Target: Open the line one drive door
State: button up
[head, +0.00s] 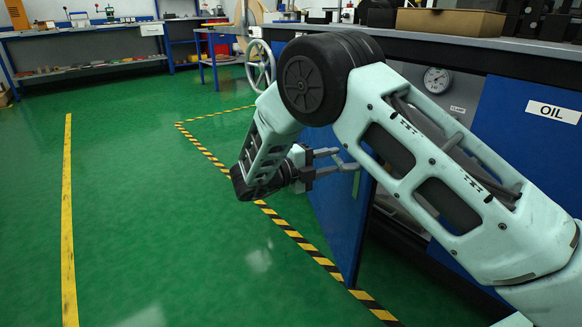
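The blue door (338,222), which I take to be the line one drive door, stands swung out from the bench front, its lower corner over the striped floor tape. A dark opening with grey parts (398,205) shows to its right, partly hidden by my arm. No label naming the drive door can be read. My gripper (348,159) is in front of the door's upper part, its two grey fingers apart with nothing seen between them. Whether a finger touches the door, I cannot tell. A handle on the door is not clearly visible.
A second blue panel marked OIL (551,111) is at the right, beside a round gauge (437,80). A handwheel (260,65) stands beyond the door. Black and yellow tape (291,234) runs along the floor. The green floor (150,190) to the left is clear.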

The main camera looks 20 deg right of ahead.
jog(key=s+a+p, duration=0.2)
jog(key=a+p, duration=0.1)
jog(key=a, duration=1.1)
jog(key=shift+a+p, duration=0.25)
jog(key=shift+p, duration=0.05)
jog(key=shift+c, duration=0.3)
